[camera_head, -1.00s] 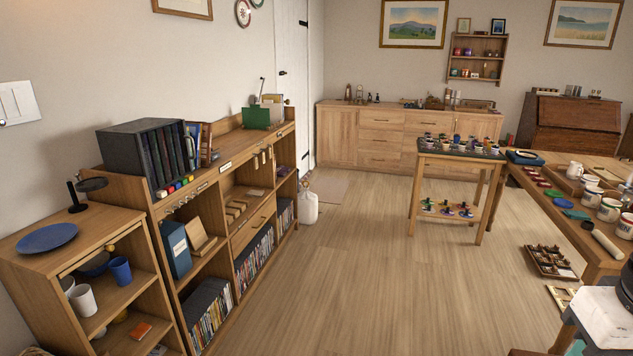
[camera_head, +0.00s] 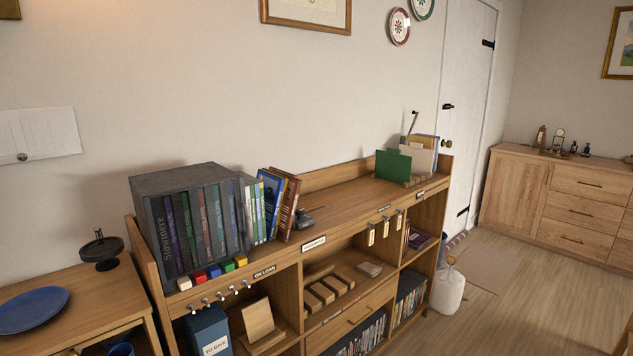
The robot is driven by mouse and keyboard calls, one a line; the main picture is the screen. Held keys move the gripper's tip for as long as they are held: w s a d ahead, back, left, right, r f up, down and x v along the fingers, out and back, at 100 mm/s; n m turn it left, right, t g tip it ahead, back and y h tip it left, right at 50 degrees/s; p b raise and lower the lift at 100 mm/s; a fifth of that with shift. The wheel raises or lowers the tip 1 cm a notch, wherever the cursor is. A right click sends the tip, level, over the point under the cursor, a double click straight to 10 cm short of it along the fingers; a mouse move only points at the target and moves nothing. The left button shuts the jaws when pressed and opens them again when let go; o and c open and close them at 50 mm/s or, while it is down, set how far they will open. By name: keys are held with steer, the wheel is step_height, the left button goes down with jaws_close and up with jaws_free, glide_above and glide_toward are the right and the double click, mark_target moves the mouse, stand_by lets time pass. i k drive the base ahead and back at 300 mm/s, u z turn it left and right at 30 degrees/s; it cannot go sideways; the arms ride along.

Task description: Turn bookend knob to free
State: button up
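A row of books and cases (camera_head: 225,218) stands on top of the long wooden shelf unit (camera_head: 345,212), beside a dark grey box set (camera_head: 180,225). The brown books at the right end of the row lean a little. A small dark object (camera_head: 305,218) sits on the shelf top just right of them. It looks like the bookend, but its knob and the knob's setting are too small to tell. My gripper is not in view.
Coloured blocks (camera_head: 213,272) and small hooks (camera_head: 220,297) line the front edge below the books. A green folder stand (camera_head: 394,166) is at the far right end of the top. A lower cabinet with a blue plate (camera_head: 32,309) stands at left.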

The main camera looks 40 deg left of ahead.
mark_target(299, 212)
steer(key=i, duration=3.05)
steer(key=u, duration=3.15)
steer(key=i, duration=0.5)
steer(key=u, duration=0.15)
steer(key=k, duration=0.95)
steer(key=z, duration=0.75)
